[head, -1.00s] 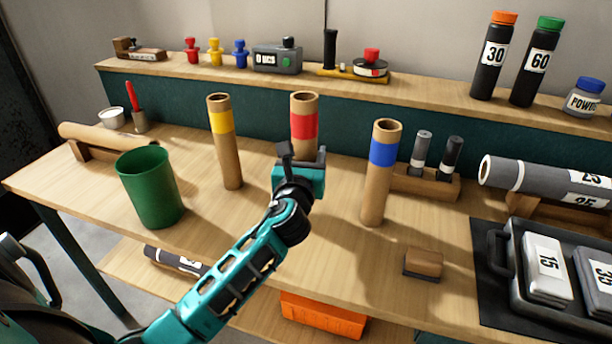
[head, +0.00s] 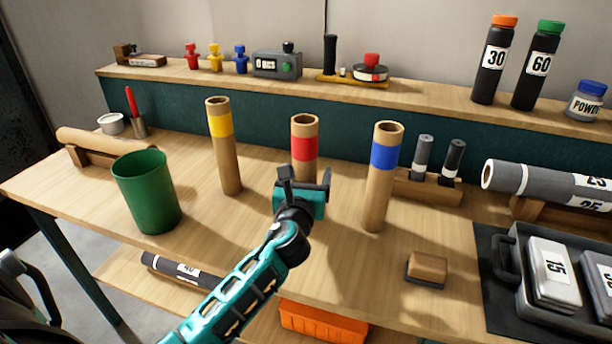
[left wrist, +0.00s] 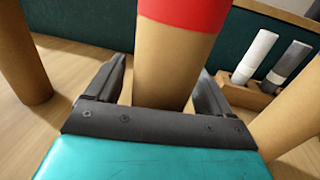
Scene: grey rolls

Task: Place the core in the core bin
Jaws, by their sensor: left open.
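Three cardboard tubes stand upright on the bench: one with a yellow band (head: 227,160), one with a red band (head: 305,148), one with a blue band (head: 379,185). A plain cardboard tube (head: 105,140) lies on a wooden cradle at the left. I cannot tell which is called the core. A green bin (head: 148,195), open at the top, stands at the left front. My left gripper (head: 305,180) is open at the red-banded tube. In the left wrist view this tube (left wrist: 172,70) stands between the spread fingers (left wrist: 165,85); its foot is hidden. My right gripper is not in view.
A wooden block (head: 427,268) lies at the front right, beside a dark tray (head: 505,285). A grey roll (head: 545,180) lies behind it. Two markers stand in a wooden holder (head: 430,190). The bench between the green bin and yellow-banded tube is clear.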

